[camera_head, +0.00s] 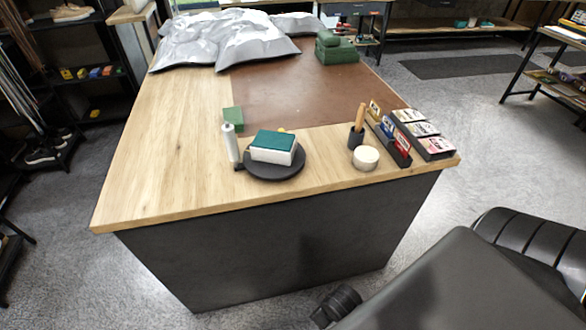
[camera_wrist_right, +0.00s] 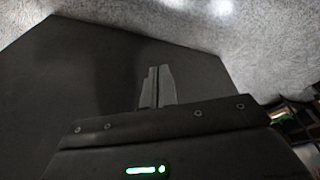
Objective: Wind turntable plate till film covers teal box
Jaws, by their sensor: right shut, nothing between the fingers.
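The dark round turntable plate (camera_head: 291,172) lies near the front edge of the wooden table. On it sits a box (camera_head: 273,140) with a teal top and white sides. An upright white roll (camera_head: 230,142), which looks like the film roll, stands close at the plate's left edge on a dark base. I cannot tell whether film runs from the roll to the box. My right gripper (camera_wrist_right: 157,85) is shut and empty in the right wrist view, in front of the dark table side and well away from the plate. My left gripper is not in view.
A green block (camera_head: 233,117) lies behind the roll. A brush cup (camera_head: 355,138), a round cream tin (camera_head: 366,158) and card racks (camera_head: 425,135) stand on the right. Grey plastic (camera_head: 230,38) covers the back. The table's left side (camera_head: 165,150) is clear.

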